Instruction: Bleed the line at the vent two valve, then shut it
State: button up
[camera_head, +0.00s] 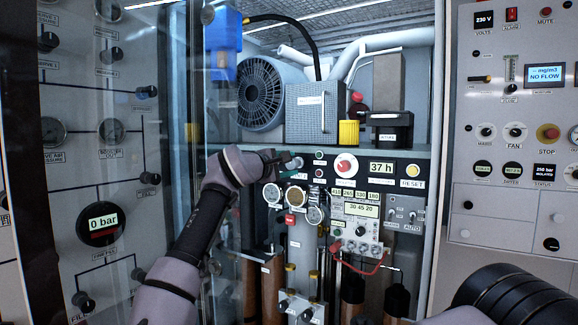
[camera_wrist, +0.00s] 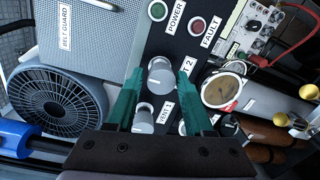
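The vent two valve is a silvery round knob (camera_wrist: 160,76) on the dark panel strip, beside a label whose visible end reads "T 2". In the wrist view it lies between the tips of my gripper's green fingers (camera_wrist: 160,82). The fingers are spread with a gap on each side of the knob, so my gripper is open. A similar knob labelled vent 1 (camera_wrist: 143,117) sits nearer the palm, also between the fingers. In the head view my gripper (camera_head: 287,166) reaches the panel's left end and partly hides the knobs there.
A gauge (camera_wrist: 222,89) sits close to the right finger. The belt guard (camera_wrist: 88,33) and fan (camera_wrist: 55,100) lie to the left. In the head view, a glass door (camera_head: 172,120) stands left of my arm, and a round display (camera_head: 102,222) reads 0 bar.

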jog(key=shift+o, duration=0.5)
jog(key=shift+s+a, duration=0.15)
jog(key=shift+s, duration=0.05)
jog(key=v, duration=1)
jog(key=shift+s+a, duration=0.1)
jog(key=shift+s, duration=0.1)
